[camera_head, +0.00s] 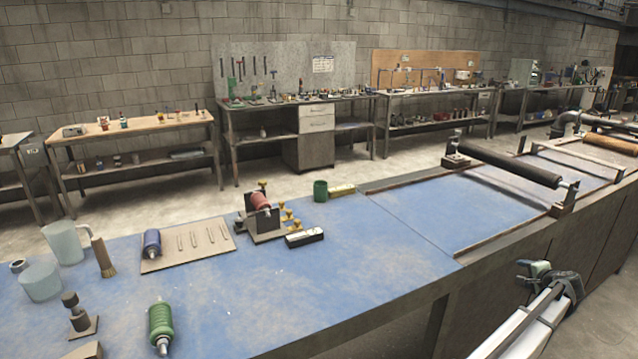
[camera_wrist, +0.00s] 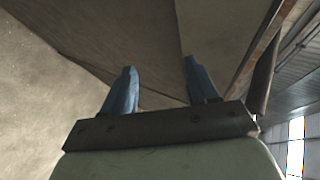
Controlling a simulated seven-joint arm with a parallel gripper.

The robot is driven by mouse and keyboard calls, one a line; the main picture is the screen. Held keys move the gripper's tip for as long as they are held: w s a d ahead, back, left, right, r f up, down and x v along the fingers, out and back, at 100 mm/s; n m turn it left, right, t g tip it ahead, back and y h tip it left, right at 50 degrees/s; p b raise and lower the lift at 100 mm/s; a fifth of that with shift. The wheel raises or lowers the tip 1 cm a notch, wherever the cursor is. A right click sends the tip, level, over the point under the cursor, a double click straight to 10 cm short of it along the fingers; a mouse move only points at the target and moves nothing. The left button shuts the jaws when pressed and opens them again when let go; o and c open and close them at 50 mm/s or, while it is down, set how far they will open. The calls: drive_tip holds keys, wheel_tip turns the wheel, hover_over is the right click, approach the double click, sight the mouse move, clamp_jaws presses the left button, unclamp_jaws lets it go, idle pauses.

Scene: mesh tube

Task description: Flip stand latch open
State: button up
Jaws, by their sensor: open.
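A small dark stand (camera_head: 266,233) is on the blue bench top, left of the middle in the head view. A red roller (camera_head: 260,201) lies across it. Brass-coloured knobs (camera_head: 291,220) are beside it on the right. The latch is too small to tell apart, so I cannot tell whether it is open or shut. My gripper (camera_head: 536,270) is at the lower right of the head view, in front of the bench's front edge and far from the stand. In the wrist view its two blue fingers (camera_wrist: 160,82) are spread apart with nothing between them.
The bench top (camera_head: 365,245) is clear right of the stand. A black-and-white block (camera_head: 304,238), a green cup (camera_head: 320,190) and a board with a blue roller (camera_head: 152,243) are near the stand. A long black roller (camera_head: 510,166) is mounted at right.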

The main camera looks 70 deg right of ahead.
drive_tip(key=w+d+r+h, duration=0.2)
drive_tip(key=d+r+h, duration=0.1)
drive_tip(key=r, duration=0.8)
drive_tip(key=w+d+r+h, duration=0.15)
drive_tip(key=d+r, duration=0.25)
drive_tip(key=r, duration=0.8)
drive_tip(key=w+d+r+n+t, duration=0.2)
drive_tip(key=w+r+t, duration=0.15)
drive_tip(key=w, duration=0.25)
drive_tip(key=w+d+r+n+t+y, duration=0.1)
drive_tip(key=w+d+n+t+y, duration=0.15)
drive_tip(key=w+n, duration=0.95)
drive_tip(key=n+t+y, duration=0.4)
drive_tip(key=n+y, duration=1)
drive_tip(key=n, duration=0.3)
approach(264, 181)
drive_tip(key=x, duration=0.8)
